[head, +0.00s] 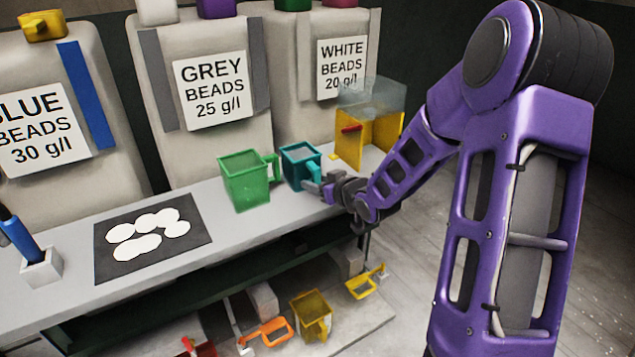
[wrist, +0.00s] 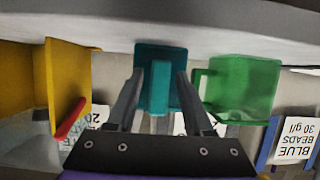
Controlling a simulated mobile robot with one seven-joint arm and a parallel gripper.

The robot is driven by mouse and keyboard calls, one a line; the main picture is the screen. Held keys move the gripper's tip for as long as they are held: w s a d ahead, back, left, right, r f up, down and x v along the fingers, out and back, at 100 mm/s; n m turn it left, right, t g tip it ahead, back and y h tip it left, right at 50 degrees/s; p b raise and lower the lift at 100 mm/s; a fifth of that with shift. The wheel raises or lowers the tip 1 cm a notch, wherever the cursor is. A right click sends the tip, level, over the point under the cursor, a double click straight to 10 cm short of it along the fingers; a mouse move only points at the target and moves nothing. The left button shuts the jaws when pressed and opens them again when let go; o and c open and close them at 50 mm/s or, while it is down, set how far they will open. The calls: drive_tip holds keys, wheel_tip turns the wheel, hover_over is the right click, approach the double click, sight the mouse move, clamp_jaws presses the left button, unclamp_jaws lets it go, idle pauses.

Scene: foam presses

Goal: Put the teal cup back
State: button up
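The teal cup (head: 298,168) stands upright on the grey bench, its handle side toward my gripper. My gripper (head: 318,187) is at bench height at the cup's front right. In the wrist view, which is upside down, the teal cup (wrist: 160,54) is straight ahead. My gripper's two fingers (wrist: 161,78) are spread on either side of its handle, with small gaps seeming to show between handle and fingers. The gripper looks open; any contact is hard to make out.
A green cup (head: 245,180) stands close left of the teal cup and a yellow dispenser box (head: 378,140) with a red lever stands right. A dark mat (head: 110,235) with white discs lies farther left.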

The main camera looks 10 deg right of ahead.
drive_tip(key=shift+s+d+r, duration=0.1)
drive_tip(key=shift+s+r, duration=0.05)
drive_tip(key=shift+r, duration=0.15)
drive_tip(key=p+v, duration=0.3)
drive_tip(key=v, duration=0.8)
drive_tip(key=shift+s, duration=0.35)
